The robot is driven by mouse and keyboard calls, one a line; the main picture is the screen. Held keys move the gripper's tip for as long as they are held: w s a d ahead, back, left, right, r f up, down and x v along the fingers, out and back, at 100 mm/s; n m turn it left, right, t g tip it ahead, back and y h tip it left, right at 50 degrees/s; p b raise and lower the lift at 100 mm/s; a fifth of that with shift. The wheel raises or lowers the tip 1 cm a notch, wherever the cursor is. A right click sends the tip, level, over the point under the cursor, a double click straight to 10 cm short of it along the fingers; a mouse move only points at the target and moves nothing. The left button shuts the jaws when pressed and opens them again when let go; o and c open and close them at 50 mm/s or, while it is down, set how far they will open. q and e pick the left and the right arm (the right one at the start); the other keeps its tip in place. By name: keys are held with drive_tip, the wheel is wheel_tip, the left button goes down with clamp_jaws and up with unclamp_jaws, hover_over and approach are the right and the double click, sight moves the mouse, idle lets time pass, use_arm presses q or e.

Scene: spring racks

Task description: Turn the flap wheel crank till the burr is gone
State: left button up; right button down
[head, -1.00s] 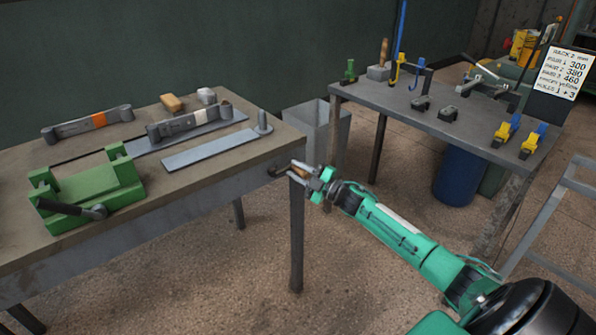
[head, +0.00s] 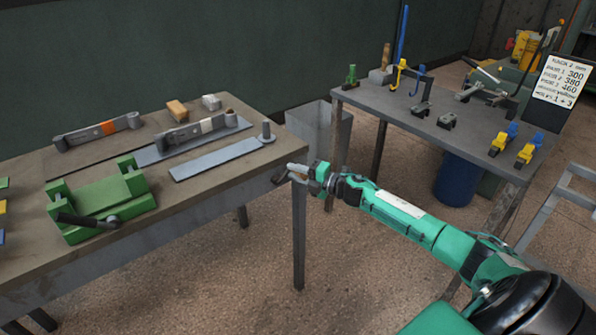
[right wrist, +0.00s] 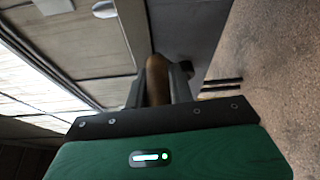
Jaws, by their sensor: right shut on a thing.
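My right gripper (head: 298,173) is at the front right corner of the left workbench. It is shut on a brown crank handle, which shows between its fingers in the right wrist view (right wrist: 157,68). A short dark crank arm (head: 280,178) runs from the bench edge to the handle. The fingers cover part of the handle. I cannot make out the flap wheel or a burr. My left gripper is not in view.
The workbench (head: 185,205) carries a green fixture (head: 100,200), a grey plate (head: 217,160) and spring-like bars. A grey bin (head: 318,130) stands behind its right end. A second table (head: 430,127) with blue and yellow clamps is at the right. Bare floor lies between the tables.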

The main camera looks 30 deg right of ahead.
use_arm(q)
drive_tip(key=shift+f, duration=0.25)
use_arm(e)
drive_tip(key=shift+w+a+r, duration=0.1)
drive_tip(key=shift+w+r, duration=0.05)
drive_tip(key=shift+r, duration=0.3)
drive_tip(key=c, duration=1.3)
unclamp_jaws()
drive_tip(key=shift+a, duration=0.1)
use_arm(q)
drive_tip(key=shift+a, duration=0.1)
use_arm(e)
drive_tip(key=shift+o, duration=0.2)
drive_tip(key=shift+f, duration=0.2)
